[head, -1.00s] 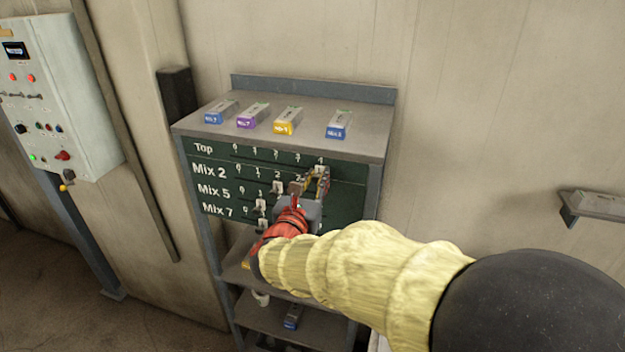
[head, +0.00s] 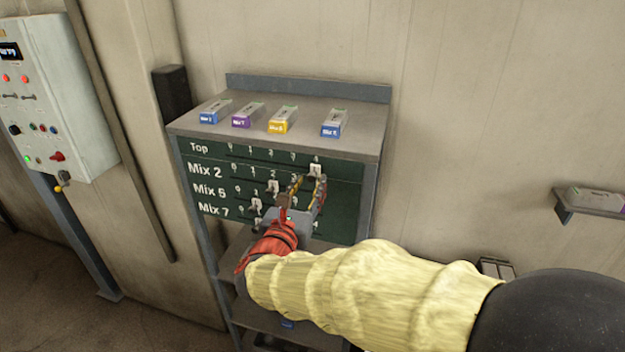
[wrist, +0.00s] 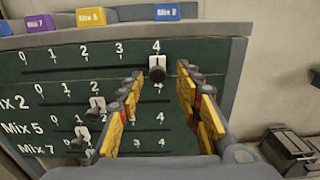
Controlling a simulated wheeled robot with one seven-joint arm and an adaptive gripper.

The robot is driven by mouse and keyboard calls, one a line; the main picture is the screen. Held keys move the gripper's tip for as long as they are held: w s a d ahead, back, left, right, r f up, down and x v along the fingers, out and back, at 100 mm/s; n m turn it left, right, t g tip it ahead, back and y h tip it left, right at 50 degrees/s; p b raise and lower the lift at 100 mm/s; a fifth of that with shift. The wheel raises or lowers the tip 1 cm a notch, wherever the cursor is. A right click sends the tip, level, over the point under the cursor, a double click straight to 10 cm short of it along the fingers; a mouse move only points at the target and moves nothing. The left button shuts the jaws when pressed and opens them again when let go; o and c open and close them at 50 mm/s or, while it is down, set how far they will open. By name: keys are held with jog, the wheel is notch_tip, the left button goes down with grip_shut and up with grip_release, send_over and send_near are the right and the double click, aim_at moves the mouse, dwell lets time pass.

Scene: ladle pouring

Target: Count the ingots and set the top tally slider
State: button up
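The top tally slider (head: 316,169) has a white plate and a dark knob. In the wrist view this slider (wrist: 157,64) stands under the mark 4 at the right end of the Top row. My gripper (head: 308,183) is open in front of the green tally board (head: 345,173). In the wrist view the fingers of my gripper (wrist: 160,80) are apart, with the knob seen in the gap and no visible contact. On the shelf top lie a blue ingot (head: 211,115), a purple ingot (head: 243,119), a yellow ingot (head: 280,122) and another blue ingot (head: 332,127).
The Mix 2 slider (wrist: 97,106) and Mix 5 slider (wrist: 83,133) sit lower left of my fingers. The Mix 7 row is partly hidden. A control cabinet (head: 70,100) is at left. A wall shelf (head: 592,206) is at right. Shelves lie below the board.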

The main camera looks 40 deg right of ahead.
jog(key=v, duration=0.7)
jog(key=shift+s+a, duration=0.25)
jog(key=shift+a, duration=0.1)
